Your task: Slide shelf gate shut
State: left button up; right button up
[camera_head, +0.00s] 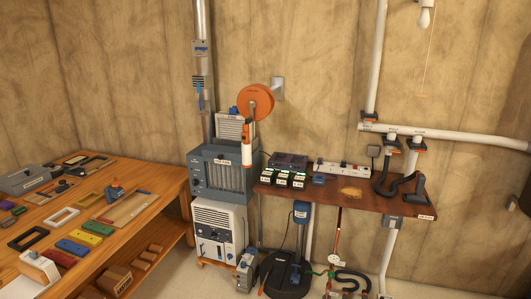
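No part labelled clearly enough to read as the shelf gate shows. Several dark gate-like fittings sit on the white pipes at the right. One fitting (369,116) is on the upright pipe above the long side pipe. Two fittings with orange parts, a left one (391,144) and a right one (417,147), sit above the brown shelf (342,201). A grey fitting (392,223) is on the pipe just below the shelf. They are too small to tell open from shut. Neither of my grippers is in view.
A wooden workbench (150,190) with frames and coloured blocks stands at the left. A grey filter unit (222,172) sits on a white machine (219,228) in the middle. A black-based vacuum (288,282) and hoses crowd the floor under the shelf. Floor at the lower right looks clear.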

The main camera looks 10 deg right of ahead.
aim_at(394, 151)
jog(key=i+l+z, duration=0.1)
jog(key=i+z, duration=0.2)
jog(key=z, duration=0.15)
jog(key=i+z, duration=0.35)
jog(key=z, duration=0.15)
jog(key=i+j+z, duration=0.15)
jog(key=i+z, duration=0.15)
jog(key=z, duration=0.15)
